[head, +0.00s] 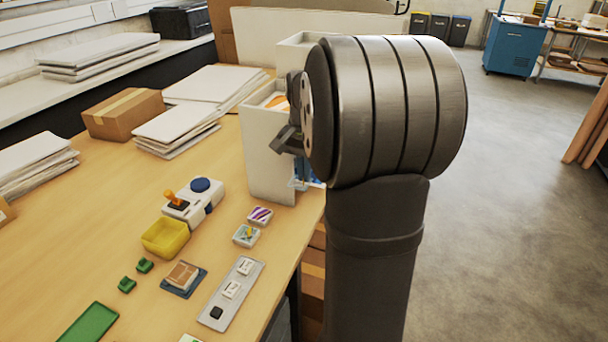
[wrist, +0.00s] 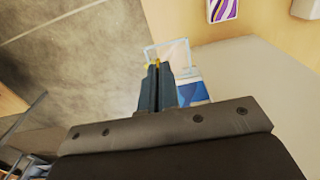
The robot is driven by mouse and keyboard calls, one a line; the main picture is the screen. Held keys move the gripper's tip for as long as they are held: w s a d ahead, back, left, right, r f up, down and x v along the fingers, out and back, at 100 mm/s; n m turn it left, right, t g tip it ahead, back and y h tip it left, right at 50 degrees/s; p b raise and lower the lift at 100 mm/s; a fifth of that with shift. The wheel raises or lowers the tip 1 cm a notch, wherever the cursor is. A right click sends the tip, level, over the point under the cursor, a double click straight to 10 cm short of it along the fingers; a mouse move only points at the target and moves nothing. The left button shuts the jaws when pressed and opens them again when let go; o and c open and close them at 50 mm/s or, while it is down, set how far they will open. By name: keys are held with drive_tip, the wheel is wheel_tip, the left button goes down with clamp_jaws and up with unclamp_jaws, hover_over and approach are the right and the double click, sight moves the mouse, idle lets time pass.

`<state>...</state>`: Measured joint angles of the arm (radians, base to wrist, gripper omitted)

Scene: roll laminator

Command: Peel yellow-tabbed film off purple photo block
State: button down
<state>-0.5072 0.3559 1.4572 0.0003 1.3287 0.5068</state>
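The purple photo block (head: 260,215), white with purple stripes, lies on the table near its right edge. It also shows at the top of the wrist view (wrist: 222,9), apart from my gripper. My gripper (wrist: 160,84) has its fingers together, with a bit of yellow tab (wrist: 157,63) between the tips. A clear film with a pale outline (wrist: 168,44) extends beyond the fingertips, off the block. In the head view my arm covers most of the gripper, which is beside the tall white bins.
A tall white bin (head: 262,160) stands at the table's right edge; something blue and white (wrist: 196,92) shows beside my fingers. Another photo block (head: 246,235), a yellow tray (head: 165,238), a white device with an orange lever (head: 193,203) and a grey strip (head: 232,294) are on the table.

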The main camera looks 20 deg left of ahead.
drive_tip(key=shift+r, duration=1.25)
